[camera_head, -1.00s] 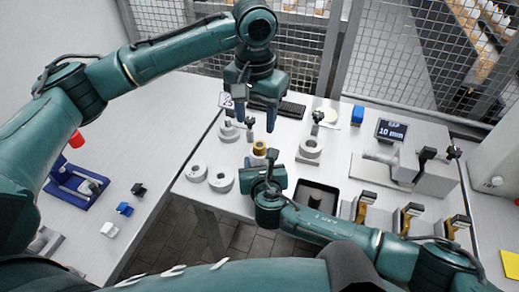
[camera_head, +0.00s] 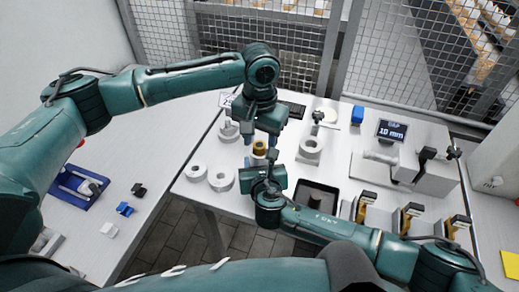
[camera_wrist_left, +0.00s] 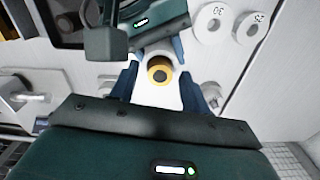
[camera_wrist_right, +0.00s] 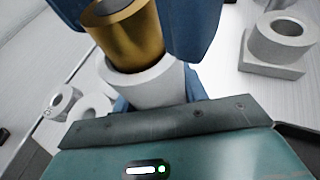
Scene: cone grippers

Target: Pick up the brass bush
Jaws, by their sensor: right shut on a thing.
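The brass bush (camera_head: 259,147) is a short gold cylinder with a dark bore, between my two grippers in the head view. In the right wrist view the bush (camera_wrist_right: 128,35) stands out of the top of a pale grey round piece (camera_wrist_right: 150,84). My right gripper (camera_wrist_right: 158,92) is shut on that grey piece. My left gripper (camera_head: 260,136) points down from above. In the left wrist view its blue fingers stand apart on either side of the bush (camera_wrist_left: 159,73), with visible gaps. The left gripper is open; the right fingertips are mostly hidden in the head view.
Grey rings (camera_head: 221,178) stand left of my right gripper. A grey block with a ring (camera_head: 310,149) is to the right. A black tray (camera_head: 316,196), yellow-and-black tools (camera_head: 364,206) and a display reading 10 mm (camera_head: 392,130) lie further right. A wire fence (camera_head: 410,60) stands behind.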

